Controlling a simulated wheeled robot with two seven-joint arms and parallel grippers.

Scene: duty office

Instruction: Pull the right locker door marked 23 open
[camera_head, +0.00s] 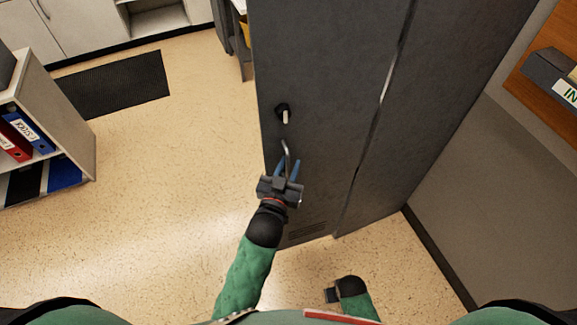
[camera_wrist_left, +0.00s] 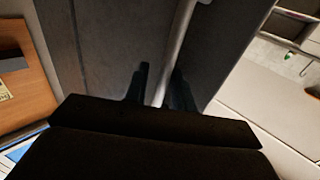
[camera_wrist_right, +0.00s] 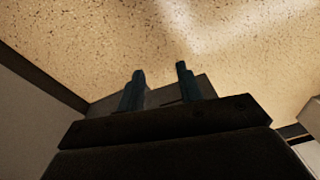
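The dark grey locker door (camera_head: 320,75) stands upright in the middle of the head view, with a round black lock (camera_head: 282,110) near its left edge. I see no number on it. Below the lock is the bar handle (camera_head: 286,149). My left gripper (camera_head: 287,168) is at this handle. In the left wrist view the pale bar handle (camera_wrist_left: 183,42) runs down between the two fingers, which look closed around it. My right gripper (camera_wrist_right: 160,75) is open and empty, low over the floor; in the head view only part of it shows.
The locker's other dark panel (camera_head: 430,110) lies right of a seam with a pale sliver. A grey partition (camera_head: 475,180) stands farther right. A binder shelf (camera_head: 75,125) is at left and a black mat (camera_head: 118,83) lies behind. Speckled floor (camera_head: 170,210) left of the door is clear.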

